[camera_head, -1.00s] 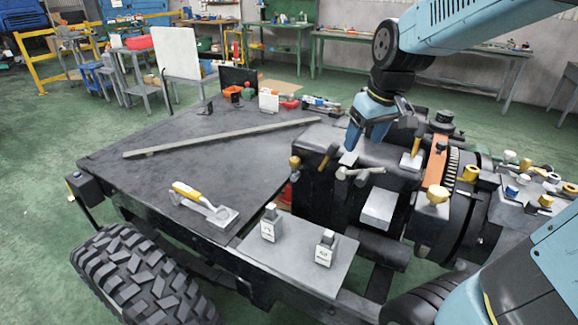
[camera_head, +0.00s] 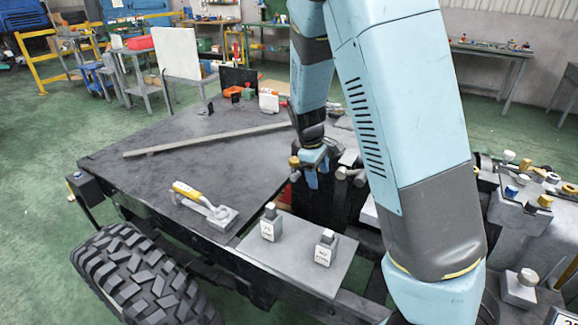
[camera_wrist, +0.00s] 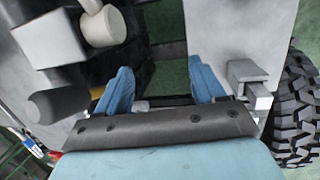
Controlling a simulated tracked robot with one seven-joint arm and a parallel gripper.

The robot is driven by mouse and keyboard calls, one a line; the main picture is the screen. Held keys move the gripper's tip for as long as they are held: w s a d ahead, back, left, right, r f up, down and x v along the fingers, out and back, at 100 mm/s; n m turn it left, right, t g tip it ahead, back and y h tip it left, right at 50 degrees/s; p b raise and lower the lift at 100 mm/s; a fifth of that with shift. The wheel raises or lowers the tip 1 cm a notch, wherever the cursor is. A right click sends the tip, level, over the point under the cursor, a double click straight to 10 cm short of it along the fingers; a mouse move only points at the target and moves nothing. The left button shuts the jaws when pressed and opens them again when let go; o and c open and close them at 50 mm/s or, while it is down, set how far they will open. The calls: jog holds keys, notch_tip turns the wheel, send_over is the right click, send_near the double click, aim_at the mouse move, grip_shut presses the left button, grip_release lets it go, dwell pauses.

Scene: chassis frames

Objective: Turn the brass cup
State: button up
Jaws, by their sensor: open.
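A small brass-coloured cup-like piece (camera_head: 294,161) stands at the left edge of the dark machine block, close to my gripper. I cannot tell for certain that it is the brass cup, as other brass-coloured pieces sit on the machine. My gripper (camera_head: 314,174) points down just right of it, partly hiding the block. In the wrist view, my gripper's blue fingers (camera_wrist: 163,82) are apart with nothing between them.
Two labelled grey blocks stand on a grey plate (camera_head: 292,262) in front. A yellow-handled tool (camera_head: 186,190) and a long bar (camera_head: 205,140) lie on the dark deck. More fittings (camera_head: 540,202) are at the right. My arm hides much of the machine.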

jog(key=w+a+f+n+h, duration=0.1)
jog(key=w+f+n+h, duration=0.15)
jog(key=f, duration=0.25)
jog(key=w+a+f+n+h, duration=0.1)
jog(key=a+f+n+h, duration=0.15)
jog(key=f, duration=0.25)
jog(key=n+t+h, duration=0.8)
jog(key=n+t, duration=0.1)
send_near(290, 164)
jog(key=x, duration=0.9)
jog(key=shift+w+d, duration=0.1)
jog(key=shift+d, duration=0.2)
jog(key=c, duration=1.1)
